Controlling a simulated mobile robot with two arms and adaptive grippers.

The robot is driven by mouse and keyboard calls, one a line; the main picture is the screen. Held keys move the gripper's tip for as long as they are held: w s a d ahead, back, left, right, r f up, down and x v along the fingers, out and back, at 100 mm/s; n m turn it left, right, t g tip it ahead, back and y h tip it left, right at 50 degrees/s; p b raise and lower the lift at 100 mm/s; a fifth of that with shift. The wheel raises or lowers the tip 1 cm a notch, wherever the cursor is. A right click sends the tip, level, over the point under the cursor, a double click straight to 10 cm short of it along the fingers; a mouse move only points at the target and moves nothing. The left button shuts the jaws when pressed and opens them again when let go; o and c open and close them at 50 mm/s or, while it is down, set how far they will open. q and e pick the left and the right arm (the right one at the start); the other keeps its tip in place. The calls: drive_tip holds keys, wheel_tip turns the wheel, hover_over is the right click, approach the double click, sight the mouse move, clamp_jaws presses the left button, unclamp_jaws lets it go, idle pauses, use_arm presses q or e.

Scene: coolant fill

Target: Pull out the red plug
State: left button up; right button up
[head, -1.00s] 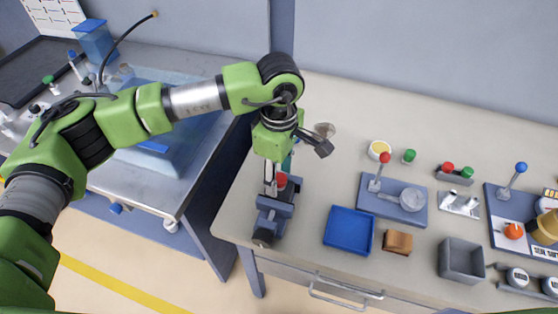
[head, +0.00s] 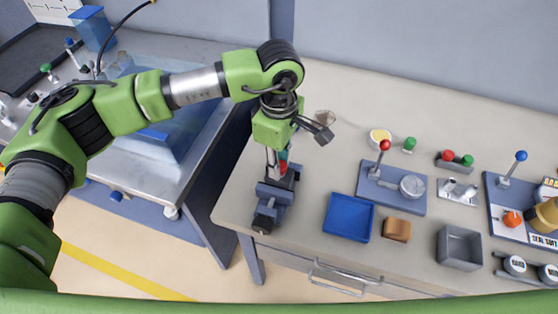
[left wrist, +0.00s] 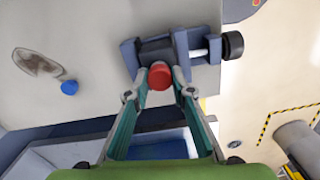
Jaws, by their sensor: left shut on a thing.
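The red plug (left wrist: 159,75) shows as a round red top in the left wrist view. It sits at the dark block (left wrist: 157,51) held in a blue-grey vise (left wrist: 181,44). My left gripper (left wrist: 162,82) is shut on the plug, one fingertip on each side. In the head view the plug (head: 282,168) shows partly between the fingers of my left gripper (head: 277,166), just above the vise (head: 272,199). The plug's lower part is hidden, so I cannot tell how deep it sits. My right gripper is not in view.
A blue tray (head: 348,217) and a brown block (head: 397,229) lie right of the vise. A lever base (head: 391,189), a grey bin (head: 459,247) and a valve panel (head: 521,211) stand further right. A metal bench with a blue tub (head: 165,136) is at left.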

use_arm(q)
drive_tip(key=shift+r, duration=0.4)
drive_tip(key=shift+r+p, duration=0.55)
drive_tip(key=shift+r, duration=1.55)
